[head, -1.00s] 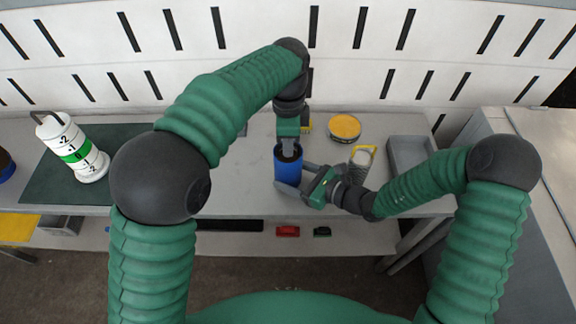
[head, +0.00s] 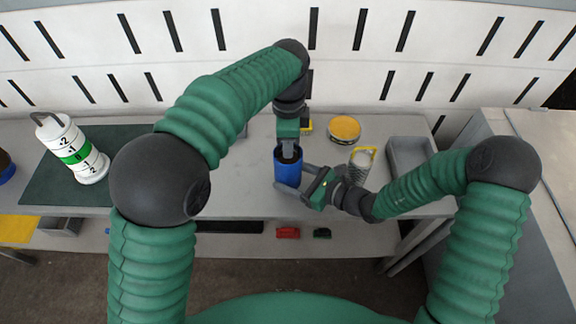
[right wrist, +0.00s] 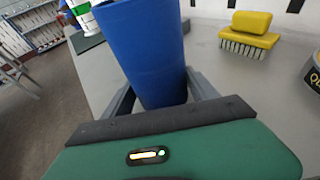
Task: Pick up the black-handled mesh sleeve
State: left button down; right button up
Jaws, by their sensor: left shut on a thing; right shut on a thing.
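A blue cylinder (head: 284,174) stands upright near the bench's front edge, with a dark opening on top. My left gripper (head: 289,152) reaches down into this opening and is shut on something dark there. Its fingertips and the held part are mostly hidden, so I cannot tell whether it is the black handle. My right gripper (head: 293,178) comes from the right, with its fingers on either side of the blue cylinder. The right wrist view shows the blue cylinder (right wrist: 145,55) between those fingers, leaning in the picture. No black-handled mesh sleeve shows clearly.
A mesh sleeve with a yellow handle (head: 362,162) stands just behind my right gripper. A yellow tin (head: 345,129), grey bin (head: 410,155) and yellow brush (right wrist: 249,34) are nearby.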

pick_arm(q)
jog(key=shift+r, duration=0.15)
notch_tip(320, 180, up, 18)
dwell(0.3)
pick_arm(e)
jog(key=o, duration=1.6)
